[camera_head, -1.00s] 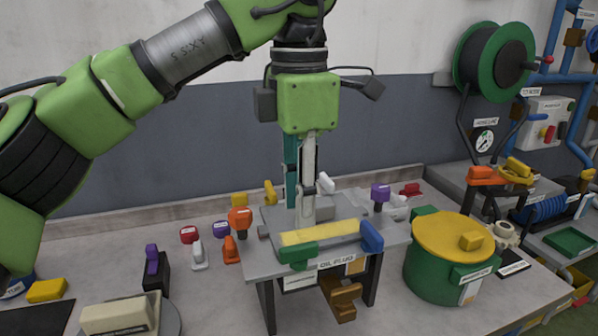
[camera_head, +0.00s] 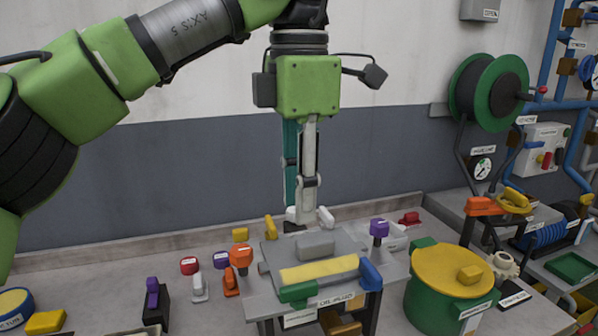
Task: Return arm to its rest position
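My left arm is green with black and grey joints and comes in from the left. Its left gripper (camera_head: 303,217) points straight down at the middle of the view, with teal and pale grey finger links. Its fingertips appear just above the far edge of the oil plug stand (camera_head: 378,272). They overlap small parts behind the stand, so I cannot see clearly whether the fingers are apart. Nothing held can be made out. A grey block (camera_head: 315,247) and a yellow bar (camera_head: 318,270) lie on the stand. My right gripper is not in view.
A green pot with a yellow lid (camera_head: 450,265) stands right of the stand. Several knobs, including an orange one (camera_head: 241,256) and a purple one (camera_head: 379,229), surround the stand. A green hose reel (camera_head: 488,92) and blue pipes are at the right.

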